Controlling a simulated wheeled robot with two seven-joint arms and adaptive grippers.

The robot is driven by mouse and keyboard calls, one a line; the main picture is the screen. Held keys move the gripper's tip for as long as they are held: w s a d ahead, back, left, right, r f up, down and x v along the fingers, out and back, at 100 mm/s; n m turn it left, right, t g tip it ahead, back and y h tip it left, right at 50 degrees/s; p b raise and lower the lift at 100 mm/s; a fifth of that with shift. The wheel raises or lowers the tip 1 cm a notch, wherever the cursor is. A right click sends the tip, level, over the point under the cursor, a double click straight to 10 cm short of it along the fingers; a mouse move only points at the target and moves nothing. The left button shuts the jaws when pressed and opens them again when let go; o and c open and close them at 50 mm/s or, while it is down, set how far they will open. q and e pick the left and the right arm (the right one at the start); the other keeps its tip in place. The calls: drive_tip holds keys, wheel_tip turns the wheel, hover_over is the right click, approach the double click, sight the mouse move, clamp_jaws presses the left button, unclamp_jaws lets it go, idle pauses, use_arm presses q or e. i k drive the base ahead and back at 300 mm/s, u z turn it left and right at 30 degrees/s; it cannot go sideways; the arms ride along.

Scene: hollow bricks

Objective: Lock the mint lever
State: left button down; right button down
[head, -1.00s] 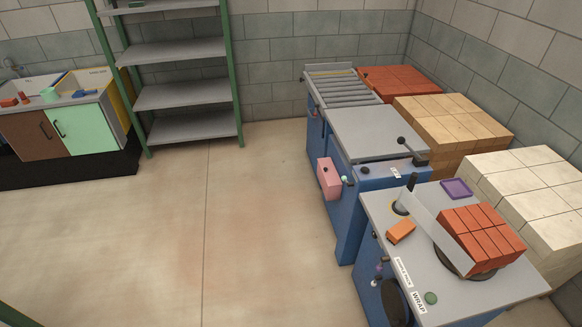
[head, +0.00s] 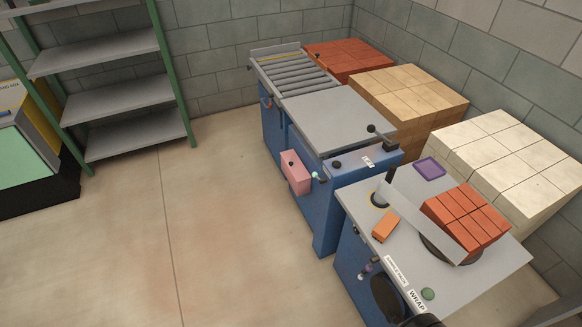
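A small mint knob (head: 316,175), which looks like the mint lever's end, sticks out from the front of the blue machine with the grey top (head: 335,118). It sits just right of a pink box (head: 296,172) on the same side. It is too small to tell whether the lever is locked. Neither of my grippers can be made out. A dark shape at the bottom edge, right of the middle, is too cut off to identify.
A wrapping table (head: 490,278) with red bricks (head: 465,218), an orange block (head: 385,227) and a purple tray (head: 429,168) stands at the right. Brick stacks (head: 410,92) line the wall behind. Shelves (head: 115,88) stand at the left. The floor (head: 215,215) between is clear.

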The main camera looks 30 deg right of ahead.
sight(315, 175)
drive_tip(key=z, duration=0.2)
drive_tip(key=i, duration=0.6)
drive_tip(key=z, duration=0.8)
drive_tip(key=i, duration=0.4)
drive_tip(key=z, duration=0.5)
